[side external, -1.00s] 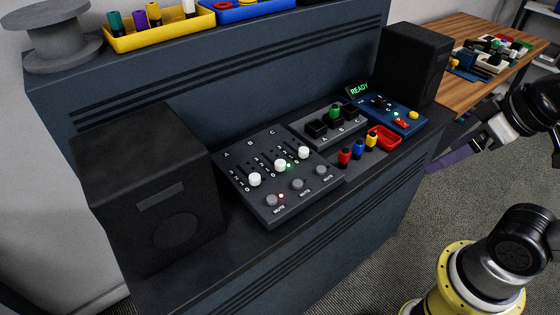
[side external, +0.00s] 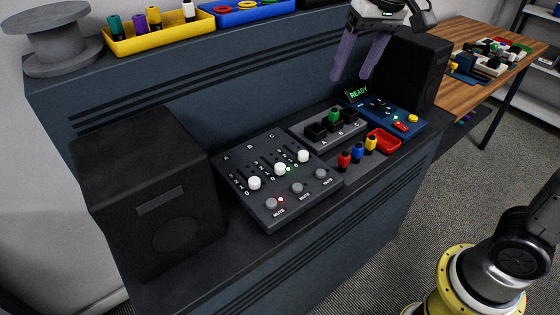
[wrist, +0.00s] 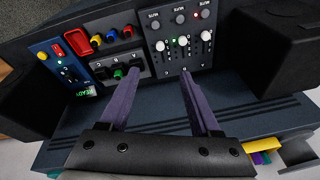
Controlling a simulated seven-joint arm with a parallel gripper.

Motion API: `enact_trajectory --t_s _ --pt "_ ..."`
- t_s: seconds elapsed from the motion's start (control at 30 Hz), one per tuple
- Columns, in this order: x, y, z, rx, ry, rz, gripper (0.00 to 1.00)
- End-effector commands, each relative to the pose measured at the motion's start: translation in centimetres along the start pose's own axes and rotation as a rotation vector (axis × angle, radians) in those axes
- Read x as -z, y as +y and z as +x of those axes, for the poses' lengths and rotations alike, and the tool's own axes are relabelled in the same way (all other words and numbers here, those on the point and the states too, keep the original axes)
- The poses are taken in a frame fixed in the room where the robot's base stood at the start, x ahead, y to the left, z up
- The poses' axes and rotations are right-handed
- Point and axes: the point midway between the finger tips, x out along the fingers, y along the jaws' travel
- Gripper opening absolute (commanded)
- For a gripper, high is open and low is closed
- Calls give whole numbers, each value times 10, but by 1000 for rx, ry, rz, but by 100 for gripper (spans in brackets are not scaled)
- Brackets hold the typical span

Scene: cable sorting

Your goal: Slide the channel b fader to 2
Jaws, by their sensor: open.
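The mixer panel (side external: 244,198) lies on the dark console with three white fader knobs under the letters A, B and C. The channel B fader knob (side external: 280,169) is the middle one, near the low end of its slot, with a lit green light beside it. In the wrist view the channel B knob (wrist: 183,41) is again the middle of the row. My gripper (side external: 355,79) is open and empty, in the air above the back of the console near the right speaker. In the wrist view its two purple fingers (wrist: 155,76) are spread apart, short of the mixer.
A socket block (side external: 328,132) holds a green plug. Red, blue and yellow plugs (side external: 358,150) and a red tray (side external: 383,142) sit in front. A blue panel (side external: 399,113) and READY display are beyond. Black speakers (side external: 150,185) (side external: 413,70) flank the work area.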

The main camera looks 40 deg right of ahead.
Motion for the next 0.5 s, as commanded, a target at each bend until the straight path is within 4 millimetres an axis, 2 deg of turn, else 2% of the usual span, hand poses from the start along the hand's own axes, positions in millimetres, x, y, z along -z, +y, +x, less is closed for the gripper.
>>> enact_trajectory --t_s 0.1,0.23,0.37,0.5 --pt "28 -30 31 -22 -62 -4 64" --pt "47 -59 71 -47 -123 -23 64" --pt "54 -80 110 -69 -173 -52 64" --pt "49 -90 140 -94 -222 -74 64"
